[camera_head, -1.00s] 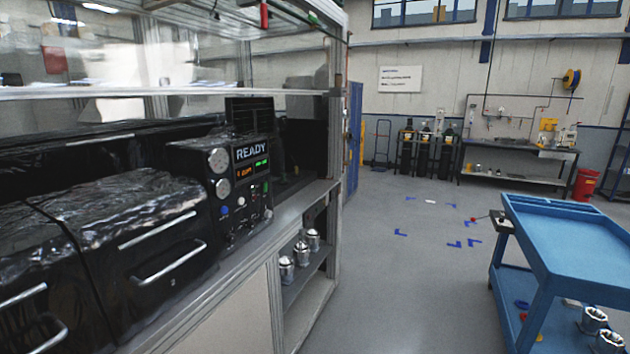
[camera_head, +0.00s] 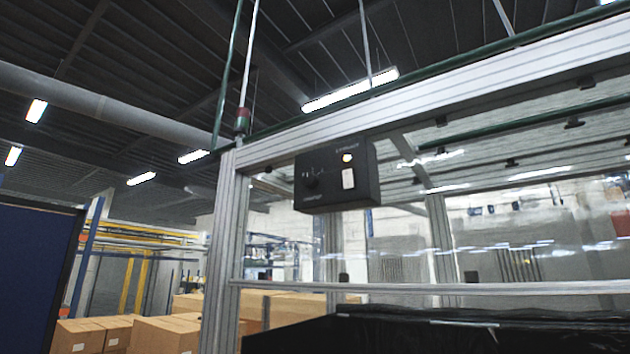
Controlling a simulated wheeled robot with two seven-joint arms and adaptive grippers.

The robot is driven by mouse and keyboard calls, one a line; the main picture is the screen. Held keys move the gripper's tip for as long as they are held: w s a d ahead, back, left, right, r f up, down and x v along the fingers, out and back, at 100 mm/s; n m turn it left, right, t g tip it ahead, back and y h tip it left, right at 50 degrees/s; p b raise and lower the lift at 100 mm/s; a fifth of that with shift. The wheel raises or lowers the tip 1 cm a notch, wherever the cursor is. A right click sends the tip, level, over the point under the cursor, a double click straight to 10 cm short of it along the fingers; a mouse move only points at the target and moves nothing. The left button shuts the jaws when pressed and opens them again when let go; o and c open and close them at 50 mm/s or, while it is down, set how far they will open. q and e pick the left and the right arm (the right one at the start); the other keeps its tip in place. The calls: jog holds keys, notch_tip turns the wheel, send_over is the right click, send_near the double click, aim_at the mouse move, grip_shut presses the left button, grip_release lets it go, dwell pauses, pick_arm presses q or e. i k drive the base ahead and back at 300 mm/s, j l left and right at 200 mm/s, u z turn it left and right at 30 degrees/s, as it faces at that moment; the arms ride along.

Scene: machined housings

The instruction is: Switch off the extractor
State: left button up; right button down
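A black control box (camera_head: 337,178) hangs from the top beam of the aluminium frame, near its left corner post, in the head view. It has a dark knob (camera_head: 312,184) on the left, a lit warm-white lamp (camera_head: 347,158) at upper right and a white rocker switch (camera_head: 348,179) below the lamp. Its small lettering is too blurred to read with certainty. Neither of my grippers is in view.
The aluminium corner post (camera_head: 226,240) and a horizontal rail (camera_head: 430,288) bound the clear-panelled enclosure. A black covered machine (camera_head: 440,335) stands inside, low right. Cardboard boxes (camera_head: 165,335) stand behind at lower left. A dark blue panel (camera_head: 38,250) stands at far left.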

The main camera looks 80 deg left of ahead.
aim_at(348, 175)
jog(key=u, duration=2.6)
